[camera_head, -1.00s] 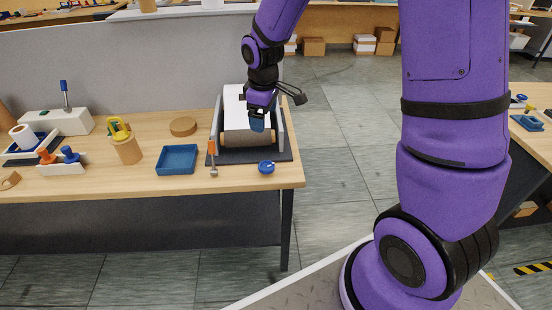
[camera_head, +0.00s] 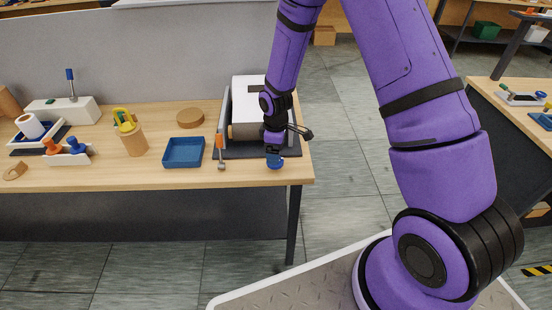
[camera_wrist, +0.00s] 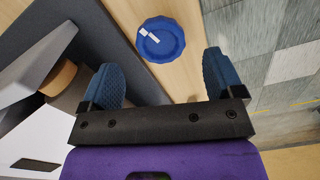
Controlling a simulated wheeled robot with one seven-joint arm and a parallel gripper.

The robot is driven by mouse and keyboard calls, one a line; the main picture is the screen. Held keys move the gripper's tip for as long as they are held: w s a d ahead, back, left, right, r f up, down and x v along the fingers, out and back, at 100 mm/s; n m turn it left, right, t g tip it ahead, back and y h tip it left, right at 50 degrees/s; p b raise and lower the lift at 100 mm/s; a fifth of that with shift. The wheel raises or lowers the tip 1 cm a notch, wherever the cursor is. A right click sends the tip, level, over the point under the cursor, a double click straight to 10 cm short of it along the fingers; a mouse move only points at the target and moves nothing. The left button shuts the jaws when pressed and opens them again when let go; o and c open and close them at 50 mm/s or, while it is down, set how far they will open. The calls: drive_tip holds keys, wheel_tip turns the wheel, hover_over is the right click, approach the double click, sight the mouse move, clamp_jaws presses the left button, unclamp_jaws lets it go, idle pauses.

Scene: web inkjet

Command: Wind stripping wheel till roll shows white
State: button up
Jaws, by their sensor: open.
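The blue wheel (camera_head: 275,164) is at the front right of the wooden table, just in front of the white-topped roll machine (camera_head: 258,90). In the wrist view the blue wheel (camera_wrist: 172,30) is round with a ridged rim and a white mark. My gripper (camera_head: 274,150) is directly above or beside it. In the wrist view my gripper (camera_wrist: 163,75) is open, its two blue fingers apart, with the wheel beyond and between them. No contact shows. The tan roll (camera_wrist: 60,78) shows at left in the wrist view; most of it is hidden by the machine and my arm.
A brown disc (camera_head: 190,118), a cup of tools (camera_head: 133,140) and stamps (camera_head: 67,152) stand further left. The table's right edge is close to the wheel.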

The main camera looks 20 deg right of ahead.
drive_tip(key=shift+f, duration=2.25)
drive_tip(key=c, duration=0.9)
drive_tip(key=shift+m, duration=0.4)
drive_tip(key=m, duration=0.3)
drive_tip(key=shift+m, duration=2.6)
drive_tip(key=shift+a, duration=0.1)
